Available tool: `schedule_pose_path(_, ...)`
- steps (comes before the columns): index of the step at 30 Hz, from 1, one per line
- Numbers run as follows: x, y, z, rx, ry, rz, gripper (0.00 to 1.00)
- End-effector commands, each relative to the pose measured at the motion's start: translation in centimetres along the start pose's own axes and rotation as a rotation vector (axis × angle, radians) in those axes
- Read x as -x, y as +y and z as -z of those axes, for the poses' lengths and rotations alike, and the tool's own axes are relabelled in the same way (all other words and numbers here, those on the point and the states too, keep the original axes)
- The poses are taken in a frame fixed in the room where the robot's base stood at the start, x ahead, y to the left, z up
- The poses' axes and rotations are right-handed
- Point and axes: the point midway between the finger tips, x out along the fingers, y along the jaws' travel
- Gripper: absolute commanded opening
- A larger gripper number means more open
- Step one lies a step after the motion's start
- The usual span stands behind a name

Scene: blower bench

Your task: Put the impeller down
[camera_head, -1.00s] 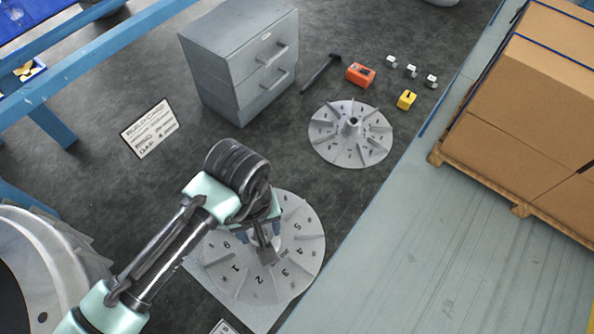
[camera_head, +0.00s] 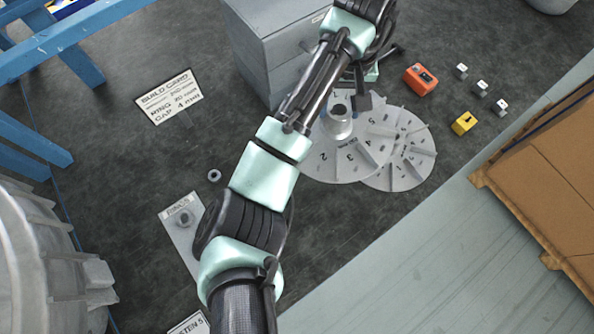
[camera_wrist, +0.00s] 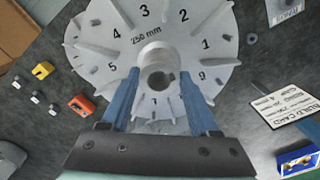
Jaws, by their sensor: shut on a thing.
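My gripper (camera_head: 347,106) is shut on the hub of a grey finned impeller (camera_head: 345,160), a round disc with numbers and a "250 mm" mark. In the wrist view, the blue fingers of my gripper (camera_wrist: 158,82) stand on either side of the held impeller's hub (camera_wrist: 157,66). A second grey impeller (camera_head: 412,165) is on the dark mat, partly covered by the held one in the head view. I cannot tell exactly how high the held disc is, or whether it touches the second one. My arm covers part of the held disc's left side.
The grey drawer cabinet (camera_head: 265,45) is close behind my gripper. An orange device (camera_head: 420,79), a yellow block (camera_head: 464,122) and several small white blocks are to the right. The RINGS plate (camera_head: 178,222), a loose ring (camera_head: 214,175) and the build card (camera_head: 172,94) are left. Mat between is clear.

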Motion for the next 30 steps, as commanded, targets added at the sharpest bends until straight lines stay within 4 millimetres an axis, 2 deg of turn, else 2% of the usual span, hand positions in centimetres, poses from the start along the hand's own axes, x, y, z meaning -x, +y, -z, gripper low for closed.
schedule_pose_path(1,-1.6,-0.3,-0.8,0.021,-0.011,-0.008,0.00)
schedule_pose_path(5,-4.6,-1.8,-2.5,0.061,-0.009,-0.008,0.00)
schedule_pose_path(12,-10.3,-4.9,-7.3,0.108,-0.005,-0.005,0.00)
schedule_pose_path(18,-13.4,-6.9,-10.8,0.124,0.000,-0.002,0.00)
schedule_pose_path(25,-15.4,-7.9,-12.4,0.127,0.003,0.000,0.00)
schedule_pose_path(30,-18.4,-7.9,-12.4,0.126,0.001,0.000,0.00)
